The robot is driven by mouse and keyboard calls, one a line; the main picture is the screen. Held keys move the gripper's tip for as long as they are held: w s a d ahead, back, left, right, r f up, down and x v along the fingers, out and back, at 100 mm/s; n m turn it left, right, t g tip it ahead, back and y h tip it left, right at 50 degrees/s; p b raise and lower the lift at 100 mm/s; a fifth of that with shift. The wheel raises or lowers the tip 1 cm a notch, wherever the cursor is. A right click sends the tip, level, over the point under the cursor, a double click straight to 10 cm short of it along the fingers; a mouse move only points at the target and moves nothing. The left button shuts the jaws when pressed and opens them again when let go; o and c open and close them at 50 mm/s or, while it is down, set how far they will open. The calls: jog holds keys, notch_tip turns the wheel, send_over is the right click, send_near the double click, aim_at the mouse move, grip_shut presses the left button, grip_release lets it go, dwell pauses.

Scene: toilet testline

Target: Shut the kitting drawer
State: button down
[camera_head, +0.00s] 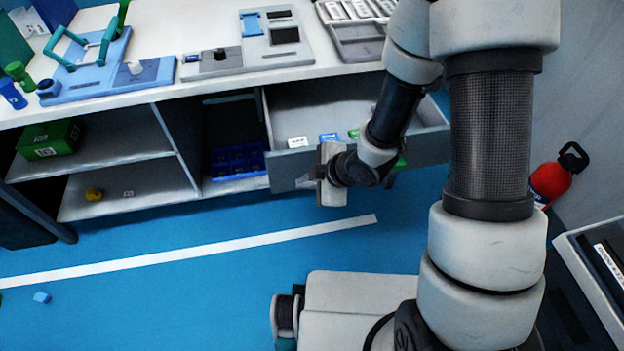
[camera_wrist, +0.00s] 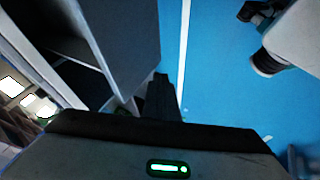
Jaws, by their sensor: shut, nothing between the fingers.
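The kitting drawer stands pulled out under the bench, its grey front panel (camera_head: 283,172) facing the aisle. White, blue and green small items lie inside it. My gripper (camera_head: 306,180) is shut and empty at the front panel, left of its middle. My arm hides part of the panel. In the wrist view my dark fingers (camera_wrist: 161,96) are together beside a grey panel edge. I cannot tell whether they touch the drawer.
The bench top (camera_head: 180,92) holds fixtures and trays. Open shelves to the left hold a green box (camera_head: 48,139) and a blue crate (camera_head: 237,161). A red extinguisher (camera_head: 550,182) stands at right. The blue floor before the drawer is mostly clear, with a white line (camera_head: 190,252).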

aim_at(296, 173)
jog(key=w+a+f, duration=0.2)
jog(key=w, duration=0.1)
jog(key=w+a+f, duration=0.1)
jog(key=w, duration=0.1)
jog(key=shift+f, duration=0.1)
jog(key=shift+w, duration=0.2)
